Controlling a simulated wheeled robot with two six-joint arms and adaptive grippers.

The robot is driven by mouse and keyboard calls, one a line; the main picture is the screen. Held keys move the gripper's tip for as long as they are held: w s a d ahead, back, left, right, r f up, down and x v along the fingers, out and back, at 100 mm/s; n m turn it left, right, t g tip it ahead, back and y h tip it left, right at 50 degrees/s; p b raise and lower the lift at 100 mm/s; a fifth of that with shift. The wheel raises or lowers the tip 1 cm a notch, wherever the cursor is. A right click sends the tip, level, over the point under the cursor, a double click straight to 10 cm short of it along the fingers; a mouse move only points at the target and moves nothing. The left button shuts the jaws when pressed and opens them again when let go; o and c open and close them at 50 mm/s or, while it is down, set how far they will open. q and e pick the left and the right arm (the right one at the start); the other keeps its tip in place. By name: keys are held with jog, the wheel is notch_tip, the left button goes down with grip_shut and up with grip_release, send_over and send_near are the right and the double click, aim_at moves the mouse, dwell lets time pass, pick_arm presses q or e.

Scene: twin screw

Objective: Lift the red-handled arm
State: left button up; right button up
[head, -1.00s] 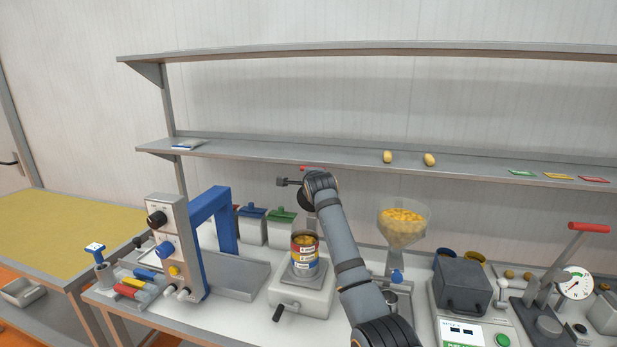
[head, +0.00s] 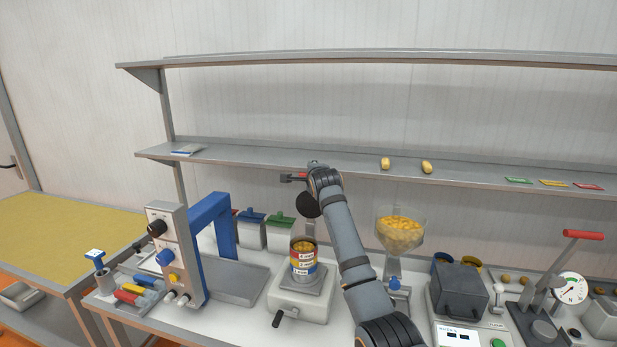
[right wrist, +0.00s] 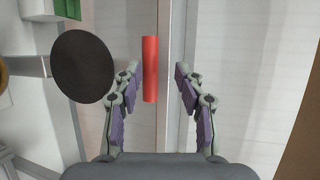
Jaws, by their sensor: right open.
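In the head view a red handle (head: 297,175) shows at the tip of my right gripper (head: 292,178), just below the front edge of the lower shelf. A dark round disc (head: 306,205) shows under the wrist; my arm hides most of what carries the handle. In the right wrist view the red handle (right wrist: 150,69) stands lengthwise between the open fingers of my right gripper (right wrist: 160,75), nearer the left finger. I cannot tell whether they touch. The dark disc (right wrist: 83,67) is left of the fingers. My left gripper is not in view.
A can (head: 303,262) of yellow pieces stands on a scale-like base (head: 299,303) below my arm. A funnel (head: 400,236) is right of my arm. A second red-handled lever (head: 583,235) stands at the right. Small bins (head: 280,232) stand behind the can.

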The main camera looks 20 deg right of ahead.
notch_tip(320, 180, up, 8)
jog(key=s+d+p, duration=0.1)
jog(key=d+p, duration=0.2)
jog(key=p, duration=0.2)
jog(key=shift+s, duration=0.2)
jog(key=shift+f, duration=0.1)
jog(key=v, duration=1.2)
dwell(0.5)
